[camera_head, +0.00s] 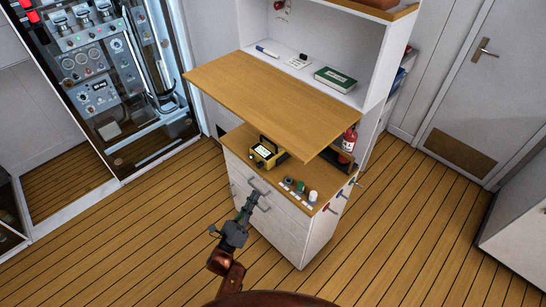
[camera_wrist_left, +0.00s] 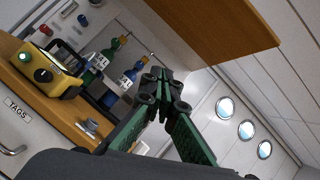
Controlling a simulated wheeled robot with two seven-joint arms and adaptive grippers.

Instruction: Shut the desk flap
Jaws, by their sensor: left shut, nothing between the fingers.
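The desk flap (camera_head: 265,92) is a flat wooden board. It stands open, roughly level, jutting out from the white cabinet above the lower counter. Its underside and edge show at the top of the left wrist view (camera_wrist_left: 215,22). My left gripper (camera_head: 252,198) is in front of the drawer fronts, lower than the flap's front edge and apart from it. In the left wrist view its green-sided fingers (camera_wrist_left: 165,85) meet at the tips with nothing between them. The flap's hinge line is not clear. My right gripper does not show.
A yellow device (camera_head: 266,153) and several small items stand on the lower counter (camera_head: 238,140) under the flap. A red bottle (camera_head: 348,141) is by its right end. A green box (camera_head: 335,79) and a pen (camera_head: 267,51) lie inside the desk. Floor around is clear.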

